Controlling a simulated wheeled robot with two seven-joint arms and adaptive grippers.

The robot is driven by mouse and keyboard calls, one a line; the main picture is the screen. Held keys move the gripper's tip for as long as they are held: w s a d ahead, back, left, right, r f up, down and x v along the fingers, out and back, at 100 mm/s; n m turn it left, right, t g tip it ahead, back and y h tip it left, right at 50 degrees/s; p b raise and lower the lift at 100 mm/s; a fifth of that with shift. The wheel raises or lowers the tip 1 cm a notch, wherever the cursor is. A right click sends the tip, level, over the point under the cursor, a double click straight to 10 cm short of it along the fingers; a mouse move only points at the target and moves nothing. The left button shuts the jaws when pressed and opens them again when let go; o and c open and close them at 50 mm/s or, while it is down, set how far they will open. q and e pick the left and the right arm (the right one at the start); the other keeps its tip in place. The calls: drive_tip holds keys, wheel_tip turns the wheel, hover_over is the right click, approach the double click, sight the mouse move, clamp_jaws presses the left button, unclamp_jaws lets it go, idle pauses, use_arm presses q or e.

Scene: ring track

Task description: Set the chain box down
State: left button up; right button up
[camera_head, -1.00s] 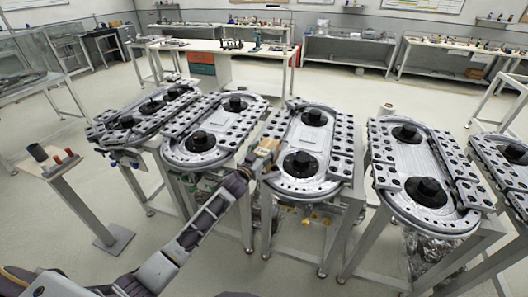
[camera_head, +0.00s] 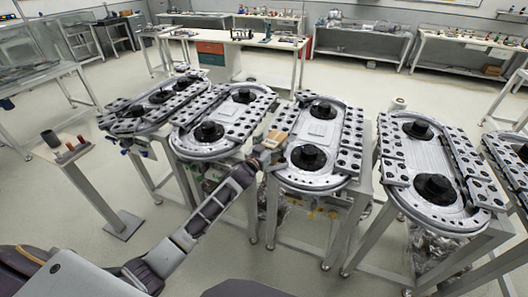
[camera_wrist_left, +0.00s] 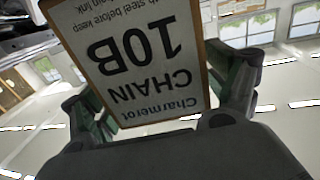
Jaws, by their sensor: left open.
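The chain box (camera_head: 275,138) is a small tan box at the left edge of the middle ring track (camera_head: 318,186). In the left wrist view the box (camera_wrist_left: 135,60) shows a white label reading "Charmerot CHAIN 10B", upside down. My left gripper (camera_head: 263,156) is at the near end of the box, at the track's left side. In the wrist view its two fingers (camera_wrist_left: 168,105) stand apart on either side of the box, open. Whether the box's underside fully rests on the track is hidden. My right gripper is in neither view.
Similar ring tracks with black hubs stand to the left (camera_head: 205,150) and right (camera_head: 408,190), with narrow gaps between. A small stand (camera_head: 62,148) with dark and red cylinders is at far left. Open floor lies in front of and behind the tracks.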

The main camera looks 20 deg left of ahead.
use_arm(q)
drive_tip(key=shift+s+a, duration=0.2)
drive_tip(key=shift+s, duration=0.8)
drive_tip(key=s+a+b, duration=0.1)
drive_tip(key=s+a, duration=0.1)
drive_tip(key=s, duration=0.7)
drive_tip(key=shift+s, duration=0.35)
